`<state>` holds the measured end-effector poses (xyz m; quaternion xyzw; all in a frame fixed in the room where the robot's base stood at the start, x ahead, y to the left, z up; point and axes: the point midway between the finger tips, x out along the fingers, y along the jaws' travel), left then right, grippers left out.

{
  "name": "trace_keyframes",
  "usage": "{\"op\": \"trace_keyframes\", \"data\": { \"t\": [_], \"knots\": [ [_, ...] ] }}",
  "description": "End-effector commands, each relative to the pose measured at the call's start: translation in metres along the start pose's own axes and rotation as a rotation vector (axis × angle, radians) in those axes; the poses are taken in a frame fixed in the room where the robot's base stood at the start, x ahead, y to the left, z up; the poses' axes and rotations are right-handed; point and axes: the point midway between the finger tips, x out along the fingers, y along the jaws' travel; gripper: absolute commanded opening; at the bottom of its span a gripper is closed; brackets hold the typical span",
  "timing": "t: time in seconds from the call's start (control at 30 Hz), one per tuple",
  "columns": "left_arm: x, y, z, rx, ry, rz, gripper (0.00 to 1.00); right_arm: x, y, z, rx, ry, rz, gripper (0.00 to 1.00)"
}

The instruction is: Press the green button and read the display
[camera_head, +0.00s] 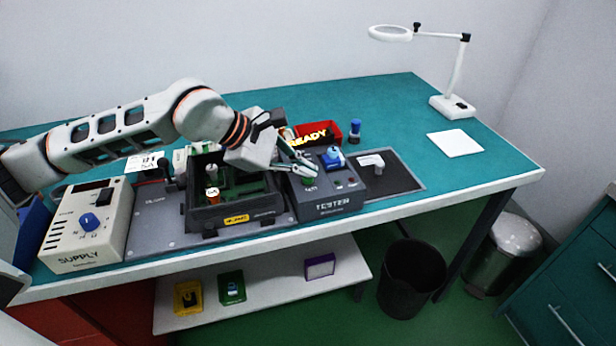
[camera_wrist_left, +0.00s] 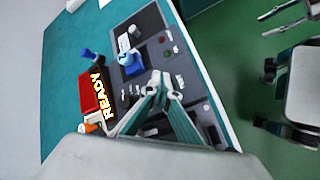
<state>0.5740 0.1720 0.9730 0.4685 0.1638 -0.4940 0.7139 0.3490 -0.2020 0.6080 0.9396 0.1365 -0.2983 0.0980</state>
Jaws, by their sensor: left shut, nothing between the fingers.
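The dark grey tester box (camera_head: 335,201) stands on the bench, with a green button (camera_head: 309,181) on the left of its top face. A display with yellow letters reading READY (camera_head: 311,138) stands behind it; READY also shows in the left wrist view (camera_wrist_left: 106,95). My left gripper (camera_head: 313,169) is shut and empty, its fingertips pointing down just above the green button. I cannot tell whether they touch. In the left wrist view its fingertips (camera_wrist_left: 166,86) are over the tester's panel and seem to hide the button. Part of my right arm shows at that view's right edge.
Left of the tester are a black open-topped fixture (camera_head: 254,217) and a beige supply box (camera_head: 86,226). A blue part (camera_head: 333,158) sits on the tester. A red bin (camera_head: 322,130) is behind it, and a dark mat (camera_head: 400,177) lies right. The bench's right end is mostly clear.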

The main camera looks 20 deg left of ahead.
Motion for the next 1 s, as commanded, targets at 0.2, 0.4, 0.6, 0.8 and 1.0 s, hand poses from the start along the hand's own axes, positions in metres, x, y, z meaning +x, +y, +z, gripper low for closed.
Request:
{"op": "trace_keyframes", "data": {
  "t": [0.2,0.4,0.6,0.8,1.0],
  "knots": [
    [0.0021,-0.0017,-0.0017,-0.001,0.000,-0.001,0.00,0.0009,-0.0006,0.0028,0.000,-0.003,-0.001,0.40],
    [0.0037,-0.0029,-0.0029,-0.001,0.000,-0.001,0.00,0.0016,-0.0011,0.0053,0.001,-0.005,-0.001,0.40],
    [0.0036,-0.0029,-0.0029,-0.001,0.001,-0.001,0.00,0.0018,-0.0012,0.0064,0.001,-0.007,-0.002,0.40],
    [0.0022,-0.0018,-0.0019,0.000,0.001,0.000,0.00,0.0013,-0.0009,0.0050,0.000,-0.006,-0.001,0.40],
    [-0.0051,0.0037,0.0034,0.001,0.001,0.001,0.00,-0.0011,0.0006,-0.0022,-0.001,0.000,0.000,0.40]
  ]
}}
